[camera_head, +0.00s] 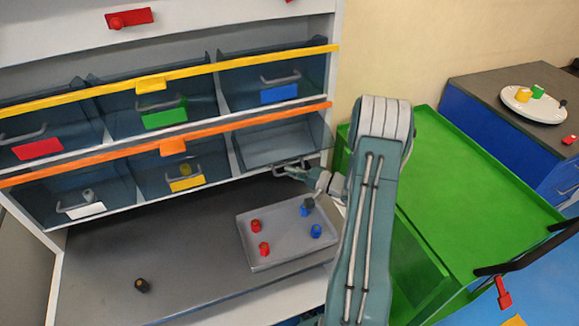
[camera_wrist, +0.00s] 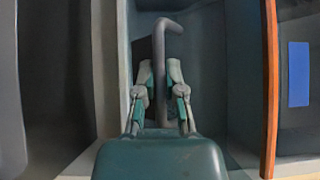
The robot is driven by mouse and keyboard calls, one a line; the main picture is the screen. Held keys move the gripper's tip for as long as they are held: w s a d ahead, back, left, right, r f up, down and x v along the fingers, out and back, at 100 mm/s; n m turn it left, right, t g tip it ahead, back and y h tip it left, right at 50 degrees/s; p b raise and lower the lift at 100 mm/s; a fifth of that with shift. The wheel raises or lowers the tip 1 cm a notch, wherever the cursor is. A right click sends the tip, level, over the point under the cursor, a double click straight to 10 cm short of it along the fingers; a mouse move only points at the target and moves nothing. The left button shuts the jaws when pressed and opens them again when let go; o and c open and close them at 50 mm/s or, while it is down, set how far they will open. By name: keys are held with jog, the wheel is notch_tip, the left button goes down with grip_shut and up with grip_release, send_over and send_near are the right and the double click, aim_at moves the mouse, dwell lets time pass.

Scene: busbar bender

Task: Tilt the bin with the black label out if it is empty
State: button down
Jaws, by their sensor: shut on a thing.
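The lower right bin (camera_head: 272,146) sits at the right end of the orange-railed row, and no contents show in it. Its label cannot be made out in either view, so I cannot tell from a label that it is the black one. My gripper (camera_head: 303,170) is at the front of this bin. In the wrist view my gripper (camera_wrist: 160,95) is shut on the bin's grey bent handle (camera_wrist: 159,50), with one finger on each side of it. I cannot tell how far the bin is tilted.
Other bins carry white (camera_head: 86,210), yellow (camera_head: 187,183), red (camera_head: 38,149), green (camera_head: 164,118) and blue labels (camera_head: 279,93). A grey tray (camera_head: 283,247) with red and blue pieces lies below my gripper. A green cart (camera_head: 465,205) stands to the right.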

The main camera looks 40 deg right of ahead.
jog(key=shift+s+f, duration=0.15)
jog(key=shift+f, duration=0.15)
jog(key=c, duration=0.7)
grip_release()
jog(key=shift+d, duration=0.2)
jog(key=v, duration=1.2)
jog(key=shift+f, duration=0.1)
jog(key=shift+s, duration=0.1)
